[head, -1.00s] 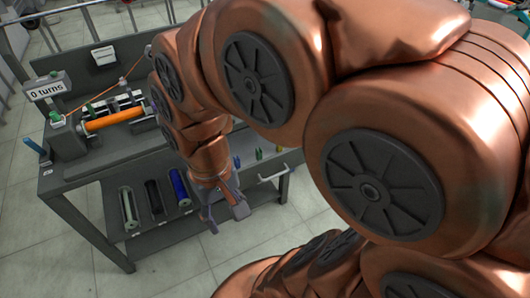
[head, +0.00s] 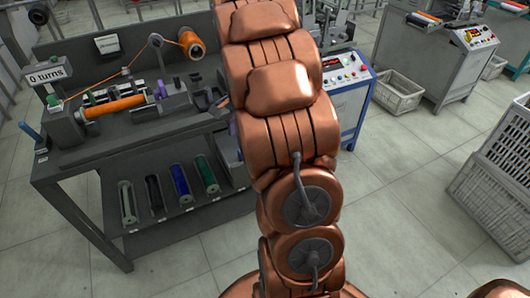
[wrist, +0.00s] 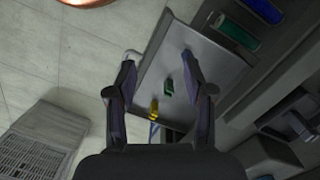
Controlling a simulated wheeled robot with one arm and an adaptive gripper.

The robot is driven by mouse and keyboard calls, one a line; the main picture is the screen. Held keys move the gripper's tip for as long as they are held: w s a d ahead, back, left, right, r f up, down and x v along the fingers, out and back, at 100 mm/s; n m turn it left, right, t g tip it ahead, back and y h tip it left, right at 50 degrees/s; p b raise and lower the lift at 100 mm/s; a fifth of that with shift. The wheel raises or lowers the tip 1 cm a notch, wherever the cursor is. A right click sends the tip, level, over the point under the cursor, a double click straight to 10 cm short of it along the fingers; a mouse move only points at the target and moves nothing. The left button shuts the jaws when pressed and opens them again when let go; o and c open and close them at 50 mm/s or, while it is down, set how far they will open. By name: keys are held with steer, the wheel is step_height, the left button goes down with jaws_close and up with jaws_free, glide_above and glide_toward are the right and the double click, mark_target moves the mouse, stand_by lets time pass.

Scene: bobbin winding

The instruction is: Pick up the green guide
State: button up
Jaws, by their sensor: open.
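The green guide (wrist: 168,88) is a small dark green piece on a grey tray (wrist: 196,66) in the wrist view. A yellow guide (wrist: 154,108) lies just below it in the picture, and part of a blue piece (wrist: 153,130) shows lower down. My gripper (wrist: 164,94) is open and empty above the tray, with one finger on each side of the green guide in the picture. The guide looks well below the fingertips. In the head view my arm hides the gripper and the guides.
The winding machine with an orange bobbin (head: 112,107) stands on the workbench (head: 75,160) at left. Several coloured bobbins, one blue (head: 179,180), lie on its lower shelf. A grey crate (wrist: 38,140) stands on the floor at lower left in the wrist view.

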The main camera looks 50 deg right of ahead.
steer(key=w+d+f+m+b, duration=0.1)
steer(key=d+f+m, duration=0.1)
steer(key=d+f, duration=0.2)
steer(key=w+d+f+m+b, duration=0.1)
steer(key=d+f+m, duration=0.1)
steer(key=d, duration=0.3)
steer(key=w+d+f+m+t+b, duration=0.1)
steer(key=d+f, duration=0.4)
steer(key=shift+w+d+f+m, duration=0.1)
steer(key=shift+d+f+m, duration=0.1)
steer(key=shift+f+m, duration=0.2)
steer(key=shift+w+a+f+p, duration=0.1)
steer(key=shift+a+f+p, duration=0.05)
steer(key=shift+f, duration=1.1)
steer(key=shift+w+a+f+p, duration=0.1)
steer(key=shift+f+p, duration=0.05)
steer(key=shift+f, duration=1.05)
steer(key=shift+w+a+f+p, duration=0.1)
steer(key=shift+a+f+p, duration=0.05)
steer(key=shift+f, duration=1.1)
jaws_close()
